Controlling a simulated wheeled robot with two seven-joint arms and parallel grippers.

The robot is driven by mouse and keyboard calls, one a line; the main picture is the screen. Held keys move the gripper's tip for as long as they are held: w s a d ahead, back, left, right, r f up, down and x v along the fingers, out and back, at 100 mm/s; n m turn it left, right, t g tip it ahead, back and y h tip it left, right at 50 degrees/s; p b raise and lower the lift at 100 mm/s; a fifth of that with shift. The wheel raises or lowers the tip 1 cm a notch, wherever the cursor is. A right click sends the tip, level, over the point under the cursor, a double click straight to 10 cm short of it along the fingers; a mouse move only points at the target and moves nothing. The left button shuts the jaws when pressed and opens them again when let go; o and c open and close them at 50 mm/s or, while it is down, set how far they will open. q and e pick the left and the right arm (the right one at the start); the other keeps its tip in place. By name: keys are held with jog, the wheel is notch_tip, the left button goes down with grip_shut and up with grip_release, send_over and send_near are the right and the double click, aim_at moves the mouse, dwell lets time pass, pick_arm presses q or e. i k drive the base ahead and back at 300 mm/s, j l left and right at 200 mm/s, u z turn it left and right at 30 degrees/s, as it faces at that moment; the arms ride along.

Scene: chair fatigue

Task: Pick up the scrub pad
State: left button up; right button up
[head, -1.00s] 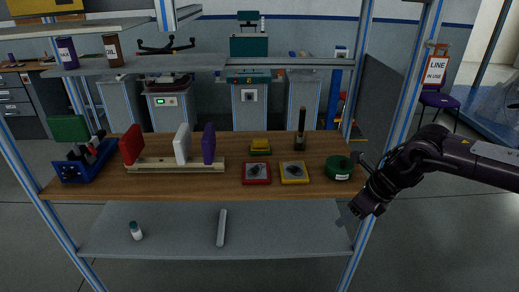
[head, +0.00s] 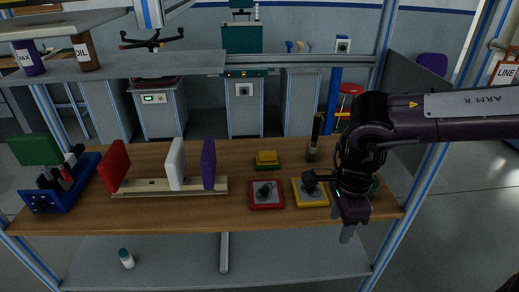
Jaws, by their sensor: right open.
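The scrub pad appears to be the yellow block on a green layer (head: 267,160), lying flat toward the back middle of the wooden shelf (head: 240,213). It is fully visible and nothing touches it. My right gripper (head: 348,232) hangs pointing down at the shelf's front right edge. It is open and empty, to the right of the pad, nearer to me and well apart from it. My left gripper is out of view.
Red (head: 267,207) and yellow (head: 298,202) trays with dark knobs lie between pad and gripper. A dark upright bottle (head: 314,142) stands right of the pad. A rack (head: 130,190) holds red, white and purple panels. An upper grey shelf (head: 150,67) overhangs the back.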

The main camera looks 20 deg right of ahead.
aim_at(266, 160)
jog(key=i, duration=1.35)
